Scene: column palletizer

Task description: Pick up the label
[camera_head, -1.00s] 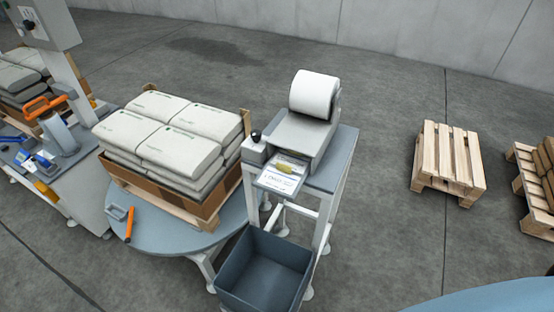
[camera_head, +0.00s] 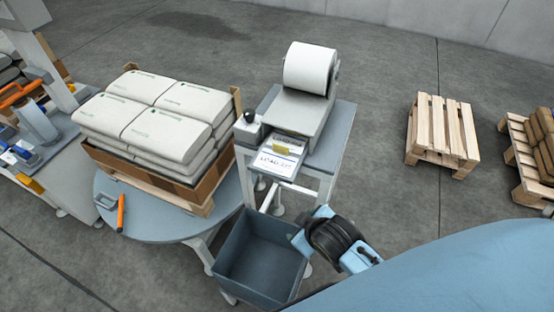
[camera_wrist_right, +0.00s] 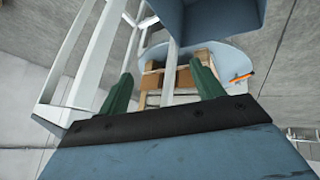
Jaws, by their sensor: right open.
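The label (camera_head: 275,162) is white with dark print and lies on the sloping front tray of the label printer (camera_head: 300,118). A small yellow patch sits at its upper part. My right arm comes in from the lower right in the head view, its black wrist beside the grey bin, below and right of the label. My right gripper (camera_wrist_right: 160,70) shows in the right wrist view with two green fingers spread apart and nothing between them. It is apart from the label, which I cannot see in that view. My left gripper is not in view.
A grey bin (camera_head: 228,268) stands below the printer's stand. Left is a round table (camera_head: 160,229) with stacked bags (camera_head: 150,115) and an orange-handled tool (camera_head: 121,212). A wooden pallet (camera_head: 440,130) stands right on open floor. White stand legs (camera_wrist_right: 85,50) show in the wrist view.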

